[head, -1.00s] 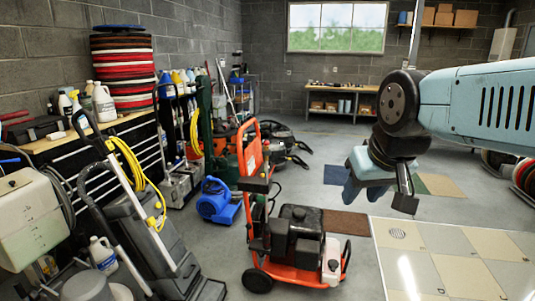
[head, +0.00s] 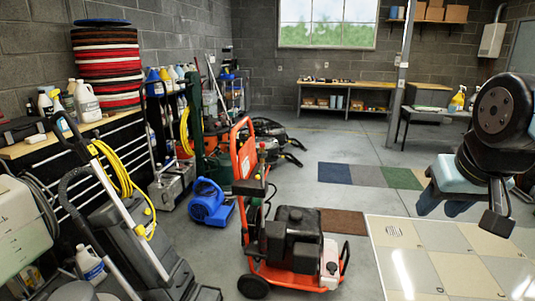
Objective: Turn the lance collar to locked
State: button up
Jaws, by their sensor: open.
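An orange pressure washer (head: 295,255) with a black engine and an upright orange handle (head: 243,150) stands on the floor at the middle of the head view. I cannot make out a lance or its collar for certain; a small dark fitting (head: 250,188) sits on the washer's handle frame, too small to read. My gripper (head: 466,212) is at the right, above the tiled panel, with its fingers apart and nothing seen between them. It is well to the right of the washer and apart from it.
A tiled panel (head: 450,262) fills the lower right. A blue air blower (head: 210,203) and a grey floor machine (head: 140,245) stand left of the washer. A tool cabinet with bottles (head: 88,101) lines the left wall. Floor around the coloured mats (head: 368,175) is open.

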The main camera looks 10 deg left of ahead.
aim_at(260, 155)
jog(key=z, duration=0.05)
jog(key=i, duration=1)
jog(key=u, duration=0.05)
